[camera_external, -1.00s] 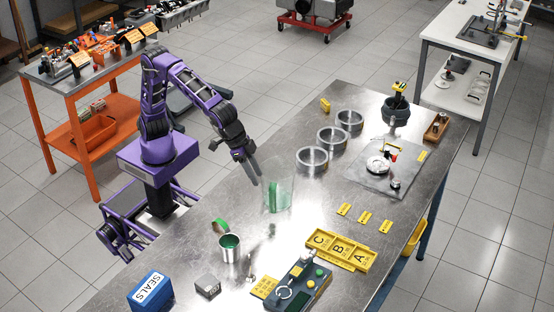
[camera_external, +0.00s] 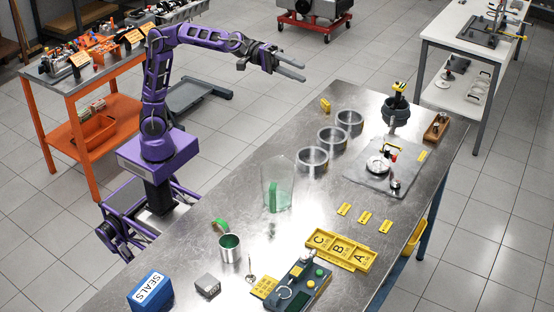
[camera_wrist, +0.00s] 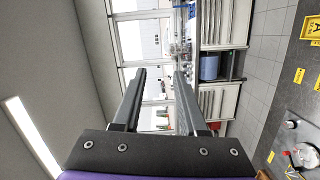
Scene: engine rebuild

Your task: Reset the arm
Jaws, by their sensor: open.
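My purple arm is raised beside the metal workbench (camera_external: 330,215), with its forearm roughly level. My gripper (camera_external: 304,72) is high above the bench's far left edge and points to the right. Its two grey fingers are apart with nothing between them. In the wrist view my gripper (camera_wrist: 160,75) also shows two parallel fingers with an empty gap, facing the far wall and windows.
On the bench are a clear container (camera_external: 278,183) with something green inside, a steel cup (camera_external: 230,250), three metal rings (camera_external: 312,162), a blue SEALS box (camera_external: 150,292) and a yellow lettered tray (camera_external: 342,251). The air around my gripper is free.

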